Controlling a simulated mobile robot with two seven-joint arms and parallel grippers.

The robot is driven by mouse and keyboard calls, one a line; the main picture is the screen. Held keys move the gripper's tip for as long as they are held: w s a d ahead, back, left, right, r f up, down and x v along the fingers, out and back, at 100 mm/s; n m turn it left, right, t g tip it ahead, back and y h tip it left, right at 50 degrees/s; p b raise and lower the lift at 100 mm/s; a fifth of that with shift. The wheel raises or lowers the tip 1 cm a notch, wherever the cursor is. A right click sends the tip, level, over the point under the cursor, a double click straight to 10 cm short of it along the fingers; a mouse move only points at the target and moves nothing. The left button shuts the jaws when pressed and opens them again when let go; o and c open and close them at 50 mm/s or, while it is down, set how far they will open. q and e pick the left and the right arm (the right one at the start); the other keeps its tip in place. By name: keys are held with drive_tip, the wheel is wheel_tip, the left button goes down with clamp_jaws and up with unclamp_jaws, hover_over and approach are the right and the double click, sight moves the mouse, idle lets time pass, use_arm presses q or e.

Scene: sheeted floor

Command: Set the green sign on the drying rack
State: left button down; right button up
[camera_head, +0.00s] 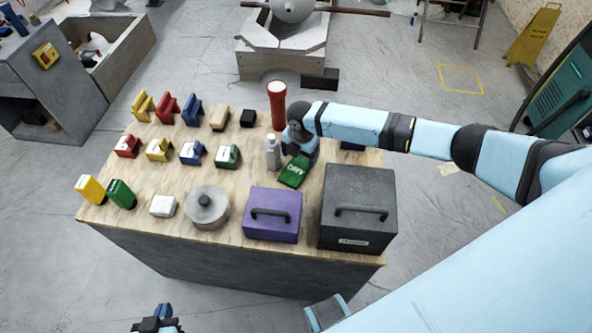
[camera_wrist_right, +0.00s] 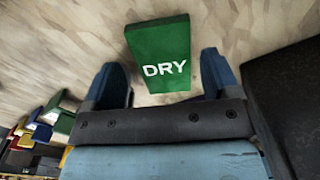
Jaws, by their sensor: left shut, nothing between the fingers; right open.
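The green sign (camera_head: 294,172), marked DRY, is on the wooden table top, behind the purple box. It also shows in the right wrist view (camera_wrist_right: 160,55), ahead of and between the fingers. My right gripper (camera_head: 299,152) is open, with a finger on either side of the sign's near end and a gap visible on both sides. My left gripper (camera_head: 157,324) is shut and empty at the bottom edge, away from the table. I cannot pick out a drying rack with certainty.
A purple box (camera_head: 271,215) and a dark grey box (camera_head: 358,208) stand in front of and right of the sign. A grey bottle (camera_head: 272,154) and a red cylinder (camera_head: 277,106) stand close to the right gripper. Several coloured blocks and a round grey pot (camera_head: 207,208) fill the left.

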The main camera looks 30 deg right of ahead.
sight(300, 163)
wheel_tip(300, 163, down, 3)
drive_tip(key=shift+f, duration=0.15)
drive_tip(key=shift+c, duration=0.5)
drive_tip(key=c, duration=0.7)
drive_tip(key=shift+o, duration=0.2)
